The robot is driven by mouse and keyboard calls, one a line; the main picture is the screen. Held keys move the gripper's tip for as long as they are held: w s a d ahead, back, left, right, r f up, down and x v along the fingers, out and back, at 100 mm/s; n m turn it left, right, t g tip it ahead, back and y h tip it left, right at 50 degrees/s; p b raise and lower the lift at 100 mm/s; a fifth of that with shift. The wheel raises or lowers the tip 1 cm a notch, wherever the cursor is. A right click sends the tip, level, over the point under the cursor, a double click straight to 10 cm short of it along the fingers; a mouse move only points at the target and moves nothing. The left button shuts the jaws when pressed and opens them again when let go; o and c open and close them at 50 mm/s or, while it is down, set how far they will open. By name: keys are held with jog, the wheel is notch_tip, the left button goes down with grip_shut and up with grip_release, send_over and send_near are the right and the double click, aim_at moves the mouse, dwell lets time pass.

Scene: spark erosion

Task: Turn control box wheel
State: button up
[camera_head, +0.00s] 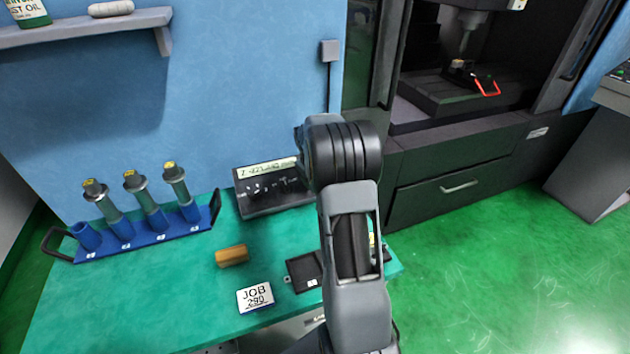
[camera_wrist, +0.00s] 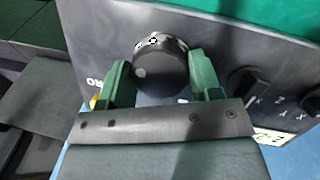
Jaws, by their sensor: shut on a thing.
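The control box (camera_head: 270,192) is a dark box with a lit number display, standing at the back of the green bench against the blue wall. Its right end is hidden behind my arm in the head view. In the wrist view its grey panel (camera_wrist: 232,42) fills the middle. The wheel (camera_wrist: 160,70) is a round black knob with white marks near its top rim. My gripper (camera_wrist: 160,58) has its two green fingers on either side of the wheel and is shut on it. My arm hides the gripper in the head view.
A smaller selector knob (camera_wrist: 246,82) with X, Y, Z letters sits right of the wheel. On the bench are a blue rack (camera_head: 150,238) with several grey-topped holders, an orange-brown block (camera_head: 231,255) and a JOB card (camera_head: 255,297). The dark machine (camera_head: 450,170) stands at the right.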

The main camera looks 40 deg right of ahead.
jog(key=n+h+b, duration=0.1)
jog(key=n, duration=0.2)
jog(key=shift+n, duration=0.3)
jog(key=n, duration=0.2)
jog(key=n+t+h, duration=0.1)
jog(key=n, duration=0.1)
jog(key=shift+d+n+t+b, duration=0.1)
jog(key=shift+n+t+b, duration=0.2)
jog(key=shift+r+n, duration=0.1)
jog(key=shift+n, duration=0.2)
jog(key=o, duration=0.9)
jog(key=v, duration=1.3)
jog(key=shift+s+r, duration=0.15)
jog(key=shift+r, duration=0.15)
